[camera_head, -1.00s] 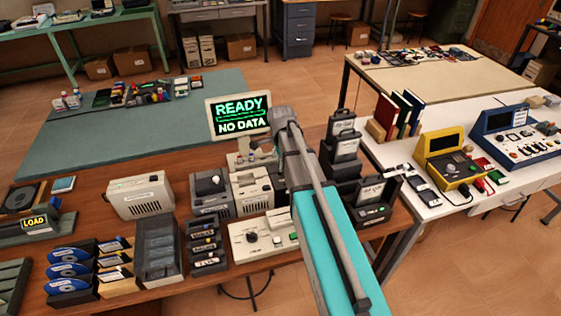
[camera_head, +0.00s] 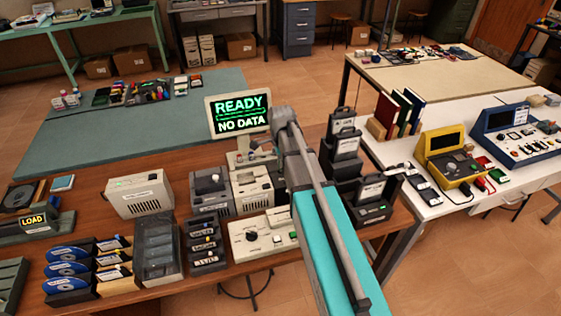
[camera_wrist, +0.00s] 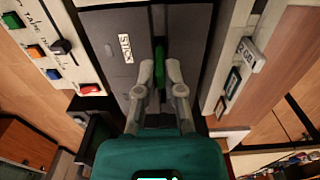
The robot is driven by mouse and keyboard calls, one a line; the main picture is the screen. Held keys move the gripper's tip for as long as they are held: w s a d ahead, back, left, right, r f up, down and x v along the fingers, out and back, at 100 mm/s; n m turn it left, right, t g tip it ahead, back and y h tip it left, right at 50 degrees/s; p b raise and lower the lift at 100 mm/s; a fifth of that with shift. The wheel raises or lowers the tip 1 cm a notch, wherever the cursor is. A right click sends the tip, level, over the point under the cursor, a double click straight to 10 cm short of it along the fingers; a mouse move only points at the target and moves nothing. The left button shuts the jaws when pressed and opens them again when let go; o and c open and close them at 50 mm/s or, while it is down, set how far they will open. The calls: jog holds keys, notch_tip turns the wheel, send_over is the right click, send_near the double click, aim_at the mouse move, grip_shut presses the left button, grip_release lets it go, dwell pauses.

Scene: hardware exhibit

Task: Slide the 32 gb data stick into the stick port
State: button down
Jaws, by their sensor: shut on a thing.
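In the wrist view my gripper (camera_wrist: 157,82) is shut on a narrow green stick (camera_wrist: 159,66), of which a short part shows at the fingertips. The fingertips are over a dark grey unit (camera_wrist: 116,74) with a white STICK label (camera_wrist: 126,48) to the left of the stick. A dark vertical strip runs on beyond the green stick. I cannot tell whether the stick's end is inside the port or just above it, and its capacity marking is not readable. In the head view my arm hides the fingertips.
A pale panel (camera_wrist: 38,38) with coloured pieces flanks the unit on the left in the wrist view. A pale rack (camera_wrist: 226,62) with labelled pieces stands close on the right. In the head view the screen (camera_head: 239,113) reads READY, NO DATA. Crowded devices leave little free room.

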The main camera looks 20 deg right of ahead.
jog(key=shift+f+b, duration=0.9)
jog(key=shift+f, duration=0.1)
jog(key=c, duration=0.7)
grip_release()
jog(key=shift+r+p, duration=4.05)
